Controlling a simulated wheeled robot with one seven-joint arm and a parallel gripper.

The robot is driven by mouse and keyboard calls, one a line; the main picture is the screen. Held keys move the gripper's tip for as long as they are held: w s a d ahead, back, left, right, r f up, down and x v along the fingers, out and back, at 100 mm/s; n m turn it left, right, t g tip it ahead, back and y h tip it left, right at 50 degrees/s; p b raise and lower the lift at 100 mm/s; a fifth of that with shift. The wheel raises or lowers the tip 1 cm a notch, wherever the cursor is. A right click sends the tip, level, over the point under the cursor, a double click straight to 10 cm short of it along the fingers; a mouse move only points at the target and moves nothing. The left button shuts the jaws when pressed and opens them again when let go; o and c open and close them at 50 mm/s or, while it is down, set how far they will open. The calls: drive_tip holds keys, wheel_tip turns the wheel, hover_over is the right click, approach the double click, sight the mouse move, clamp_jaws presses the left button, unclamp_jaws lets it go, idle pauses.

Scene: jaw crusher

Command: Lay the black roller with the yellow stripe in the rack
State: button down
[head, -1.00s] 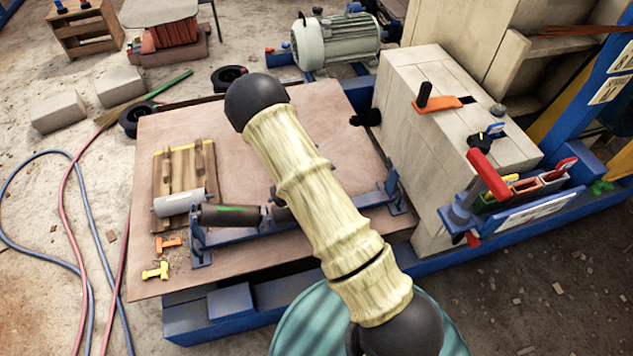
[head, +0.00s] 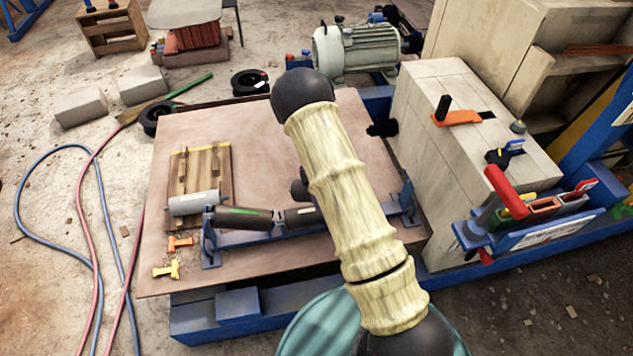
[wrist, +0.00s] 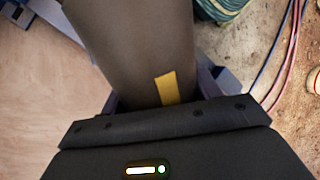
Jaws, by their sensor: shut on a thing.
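In the wrist view, the black roller with the yellow stripe (wrist: 142,45) is between the fingers of my gripper (wrist: 160,96). The gripper is shut on it, and the yellow stripe lies close to the palm. In the head view, my arm hides the gripper and most of what is around it. The rack (head: 209,243) is a blue frame with raised end brackets on the brown board. A dark roller with a green stripe (head: 240,217) lies at its left end. A dark cylinder (head: 302,217) shows beside it, partly behind my arm. Whether the held roller touches the rack is hidden.
A grey roller (head: 194,202) lies on a wooden pallet (head: 185,168) left of the rack. An orange (head: 180,243) and a yellow (head: 167,269) T-shaped piece lie at the board's front left. The crusher's pale block (head: 447,160) stands right of the board.

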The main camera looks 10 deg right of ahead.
drive_tip(key=r+m+y, duration=0.1)
drive_tip(key=m, duration=0.2)
drive_tip(key=d+r+m+y, duration=0.1)
drive_tip(key=m+y, duration=0.1)
drive_tip(key=m, duration=0.1)
drive_tip(key=d+r+m+y, duration=0.1)
drive_tip(key=r+m, duration=0.1)
drive_tip(key=m, duration=0.2)
drive_tip(key=shift+s+d+r+t+y, duration=0.1)
drive_tip(key=shift+d+t+y, duration=0.05)
drive_tip(key=shift+t+y, duration=0.25)
drive_tip(key=shift+d+r+m+t+y, duration=0.1)
drive_tip(key=shift+r+m+t+y, duration=0.25)
drive_tip(key=shift+m, duration=0.65)
drive_tip(key=shift+w, duration=0.2)
